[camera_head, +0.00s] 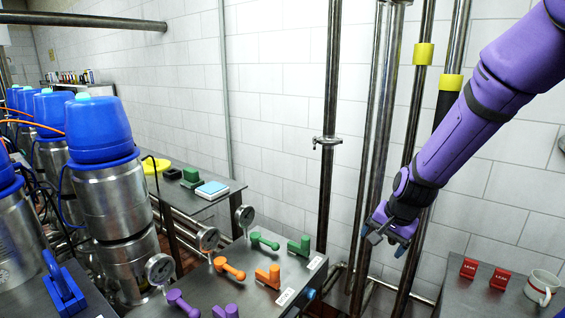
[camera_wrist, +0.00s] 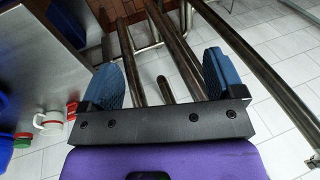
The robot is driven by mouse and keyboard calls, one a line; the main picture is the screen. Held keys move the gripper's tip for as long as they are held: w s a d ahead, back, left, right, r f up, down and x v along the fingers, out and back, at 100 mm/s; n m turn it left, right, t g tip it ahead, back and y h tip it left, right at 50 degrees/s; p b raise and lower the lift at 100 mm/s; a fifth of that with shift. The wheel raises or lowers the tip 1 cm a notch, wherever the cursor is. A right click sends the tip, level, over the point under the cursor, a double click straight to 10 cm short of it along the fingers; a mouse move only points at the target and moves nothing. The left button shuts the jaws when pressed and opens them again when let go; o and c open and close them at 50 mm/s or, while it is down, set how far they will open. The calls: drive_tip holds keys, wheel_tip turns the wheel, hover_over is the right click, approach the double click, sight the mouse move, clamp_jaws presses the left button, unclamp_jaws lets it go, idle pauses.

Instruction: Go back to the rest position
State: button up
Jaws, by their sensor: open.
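My gripper (camera_head: 388,236) hangs from my purple arm at the right in the head view, in front of the vertical pipes and beyond the right edge of the valve table. It is empty. In the wrist view its two blue fingers (camera_wrist: 167,80) stand wide apart, with pipes and white tiles behind them. It touches none of the valves. The green valve handles (camera_head: 264,241), orange valve handles (camera_head: 229,268) and purple valve handles (camera_head: 182,303) sit on the grey valve table (camera_head: 252,292), left of my gripper.
Vertical pipes (camera_head: 330,130) stand close around my gripper. A side table (camera_head: 480,290) at the lower right holds two red LEAK blocks (camera_head: 469,267) and a white mug (camera_head: 541,287). Steel canisters with blue lids (camera_head: 98,125) stand at the left. Gauges (camera_head: 245,216) line the valve table's left edge.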

drive_tip(key=s+d+r+n, duration=0.1)
drive_tip(key=s+r, duration=0.2)
drive_tip(key=r, duration=0.2)
drive_tip(key=s+r+n, duration=0.1)
drive_tip(key=s+r, duration=0.2)
drive_tip(key=r, duration=0.3)
drive_tip(key=s+d+r+n, duration=0.1)
drive_tip(key=s+r, duration=0.3)
drive_tip(key=s, duration=0.3)
drive_tip(key=s+d+r+n+t+h, duration=0.1)
drive_tip(key=s+r, duration=0.3)
drive_tip(key=s, duration=0.4)
drive_tip(key=s+d+r+n+t, duration=0.1)
drive_tip(key=s+d+r+n, duration=0.1)
drive_tip(key=s, duration=0.5)
drive_tip(key=shift+s+d+r+n+h, duration=0.15)
drive_tip(key=shift+s+r+n+h, duration=0.2)
drive_tip(key=shift+r+n, duration=0.4)
drive_tip(key=shift+w+r, duration=0.1)
drive_tip(key=shift+r, duration=0.05)
